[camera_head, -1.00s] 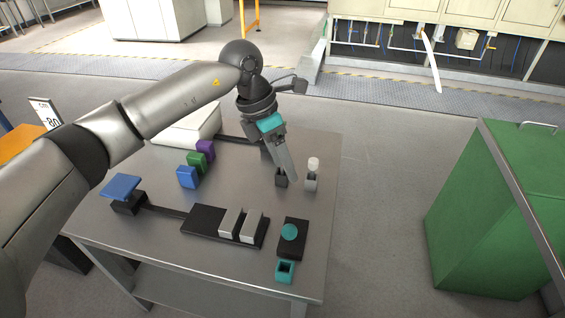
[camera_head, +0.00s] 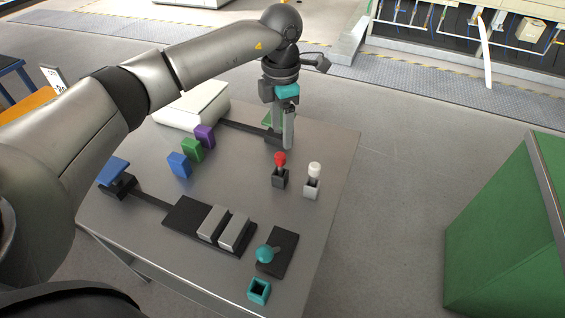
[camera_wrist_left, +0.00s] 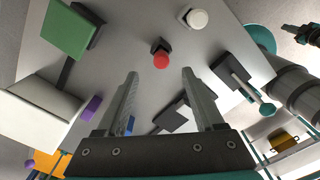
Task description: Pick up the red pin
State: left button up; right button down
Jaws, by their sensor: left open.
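The red pin (camera_head: 280,158) stands upright in a small dark holder (camera_head: 280,178) on the grey metal table. My left gripper (camera_head: 283,142) is open and empty, its fingers pointing down, just behind and above the red pin in the head view. In the left wrist view the red pin (camera_wrist_left: 161,60) lies ahead of the two spread fingers (camera_wrist_left: 166,76), near the middle between them, with nothing in the jaws.
A white pin (camera_head: 314,172) in a grey holder stands close right of the red pin. Purple (camera_head: 205,135), green (camera_head: 192,149) and blue (camera_head: 180,165) blocks stand to the left. A teal knob (camera_head: 265,254) and a teal square socket (camera_head: 259,291) are nearer the front.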

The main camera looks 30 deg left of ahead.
aim_at(280, 154)
pick_arm(q)
notch_tip(280, 154, down, 4)
jog(key=shift+r+b, duration=0.1)
jog(key=shift+b, duration=0.2)
jog(key=shift+f, duration=1.2)
jog(key=f, duration=0.1)
jog(key=f+b, duration=0.1)
jog(key=f, duration=0.1)
jog(key=shift+s+f, duration=0.25)
jog(key=shift+f, duration=0.1)
jog(key=shift+f+b, duration=0.3)
jog(key=shift+f, duration=0.1)
pick_arm(e)
jog(key=shift+t, duration=0.3)
jog(key=w, duration=0.1)
jog(key=w+d+f, duration=0.2)
jog(key=shift+w+d, duration=0.1)
jog(key=shift+w, duration=0.25)
pick_arm(q)
jog(key=shift+c, duration=0.2)
pick_arm(e)
jog(key=shift+w, duration=0.15)
